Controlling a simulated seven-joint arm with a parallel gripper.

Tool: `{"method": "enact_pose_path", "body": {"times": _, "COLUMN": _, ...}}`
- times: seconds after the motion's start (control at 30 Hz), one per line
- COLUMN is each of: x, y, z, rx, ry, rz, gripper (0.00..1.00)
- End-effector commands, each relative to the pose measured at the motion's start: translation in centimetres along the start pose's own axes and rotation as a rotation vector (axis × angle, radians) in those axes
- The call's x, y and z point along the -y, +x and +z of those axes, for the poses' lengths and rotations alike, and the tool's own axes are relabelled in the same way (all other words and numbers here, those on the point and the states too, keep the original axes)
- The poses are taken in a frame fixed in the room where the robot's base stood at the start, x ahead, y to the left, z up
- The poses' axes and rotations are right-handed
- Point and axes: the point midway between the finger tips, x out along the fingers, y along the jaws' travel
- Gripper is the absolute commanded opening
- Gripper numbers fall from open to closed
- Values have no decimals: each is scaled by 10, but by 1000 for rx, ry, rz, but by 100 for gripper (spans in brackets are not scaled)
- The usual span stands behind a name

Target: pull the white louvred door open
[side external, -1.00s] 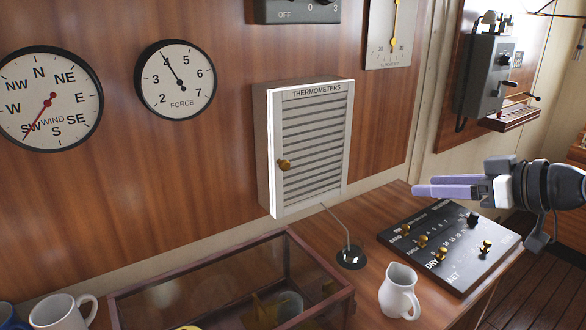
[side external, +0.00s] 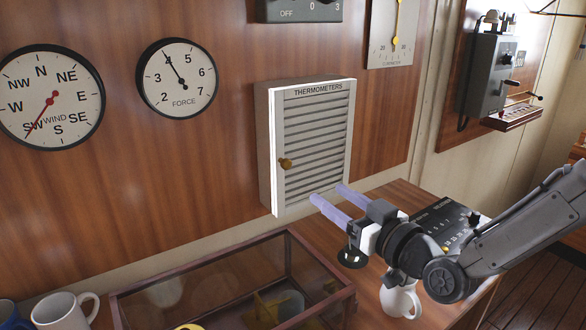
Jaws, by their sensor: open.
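The white louvred door (side external: 316,140) is the front of a shallow wall box labelled THERMOMETERS. It appears shut against its box. A brass knob (side external: 286,163) sits at the door's left edge, about halfway down. My gripper (side external: 326,194) is open and empty, in front of the door's lower part. Its two purple fingers point left toward the wall, below and to the right of the knob. The fingers look apart from the knob; the exact gap to the door cannot be told.
Below stands a glass-topped case (side external: 235,280) with a dark red frame. A white jug (side external: 401,300) stands under my arm, and a black switch panel (side external: 450,225) lies on the desk at right. A white mug (side external: 62,312) is at lower left. The wall left of the door is clear beside the force dial (side external: 177,80).

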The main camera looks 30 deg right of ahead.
Motion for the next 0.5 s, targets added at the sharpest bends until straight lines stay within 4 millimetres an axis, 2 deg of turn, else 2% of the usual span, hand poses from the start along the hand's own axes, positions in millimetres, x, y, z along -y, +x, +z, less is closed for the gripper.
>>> {"method": "enact_pose_path", "body": {"times": 0.17, "x": -2, "y": 24, "z": 0, "rx": 0, "ry": -1, "rz": 5, "gripper": 58}}
{"method": "enact_pose_path", "body": {"times": 0.5, "x": -2, "y": 91, "z": 0, "rx": -1, "ry": 1, "rz": 4, "gripper": 58}}
